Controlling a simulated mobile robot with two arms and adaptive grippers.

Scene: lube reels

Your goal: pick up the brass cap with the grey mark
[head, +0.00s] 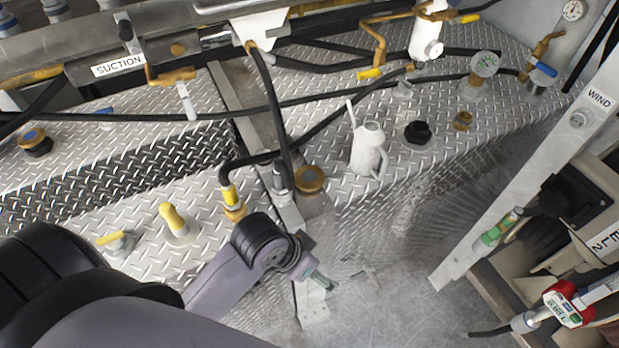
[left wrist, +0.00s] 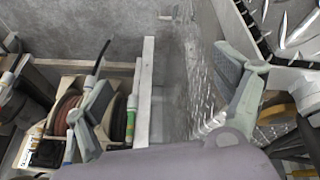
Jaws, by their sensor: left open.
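A brass cap (head: 310,179) with a dull tan top sits on a grey fitting near the middle of the head view. Another round cap (head: 33,136) at the far left has a brass rim, a bluish-grey centre and a black body. Which one carries the grey mark I cannot tell for certain. My left gripper (head: 318,281) is below the middle cap in the head view, apart from it and empty. In the left wrist view its two grey fingers (left wrist: 165,100) stand wide apart, with no cap between them. My right gripper is not in view.
Black hoses (head: 270,100) cross above. A post (head: 525,190) marked WIND leans at the right beside the reels. Bare floor lies between.

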